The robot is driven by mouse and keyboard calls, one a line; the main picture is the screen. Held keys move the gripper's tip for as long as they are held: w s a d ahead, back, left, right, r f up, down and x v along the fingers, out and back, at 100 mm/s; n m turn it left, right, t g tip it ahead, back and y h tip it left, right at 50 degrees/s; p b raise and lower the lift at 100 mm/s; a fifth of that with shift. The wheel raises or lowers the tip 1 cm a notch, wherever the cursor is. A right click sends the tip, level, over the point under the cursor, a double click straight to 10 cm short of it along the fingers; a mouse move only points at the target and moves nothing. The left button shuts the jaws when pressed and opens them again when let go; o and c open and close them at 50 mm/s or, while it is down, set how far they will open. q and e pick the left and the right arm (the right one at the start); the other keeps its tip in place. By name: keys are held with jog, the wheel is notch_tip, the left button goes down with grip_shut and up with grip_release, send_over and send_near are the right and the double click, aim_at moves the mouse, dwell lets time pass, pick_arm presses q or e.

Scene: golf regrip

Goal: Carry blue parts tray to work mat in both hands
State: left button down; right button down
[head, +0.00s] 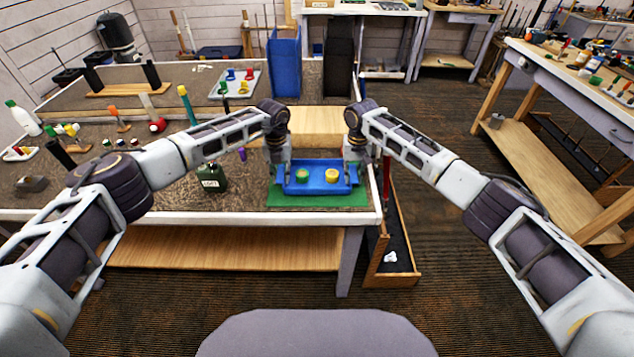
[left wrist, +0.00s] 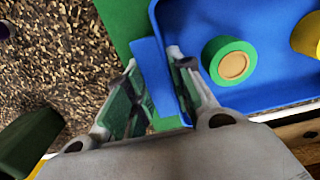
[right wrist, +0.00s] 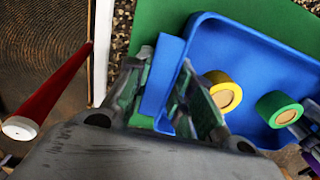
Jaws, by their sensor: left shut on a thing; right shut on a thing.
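The blue parts tray (head: 317,187) is at the front right of the bench, over the green work mat (head: 290,201). It holds a green tape roll (head: 302,175) and a yellow tape roll (head: 332,176). My left gripper (head: 280,172) is shut on the tray's left handle, which shows between its fingers (left wrist: 155,85) in the left wrist view. My right gripper (head: 354,170) is shut on the right handle, seen between its fingers (right wrist: 165,95) in the right wrist view. The tray looks level. I cannot tell whether its underside touches the mat.
A red shaft (head: 386,180) stands just past the bench's right edge, by a low wooden tray (head: 392,270) below. A wooden block (head: 318,122) lies behind the blue tray. Bench space between bottle and mat is bare.

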pick_arm(q)
jog(key=c, duration=1.5)
grip_release()
jog(key=shift+a+f, duration=0.15)
jog(key=shift+a, duration=0.15)
pick_arm(e)
jog(key=c, duration=1.5)
grip_release()
jog(key=shift+d+f, duration=0.15)
jog(key=shift+d, duration=0.15)
pick_arm(q)
jog(key=shift+o, duration=1.3)
pick_arm(e)
jog(key=shift+o, duration=1.3)
pick_arm(q)
jog(key=shift+d, duration=0.15)
pick_arm(e)
jog(key=shift+a, duration=0.15)
pick_arm(q)
jog(key=shift+d+r, duration=0.1)
jog(key=shift+r, duration=0.1)
pick_arm(e)
jog(key=shift+a, duration=0.1)
pick_arm(q)
notch_tip(320, 180, up, 12)
jog(key=shift+f, duration=0.15)
pick_arm(e)
jog(key=shift+r, duration=0.2)
notch_tip(320, 180, up, 12)
jog(key=shift+f, duration=0.15)
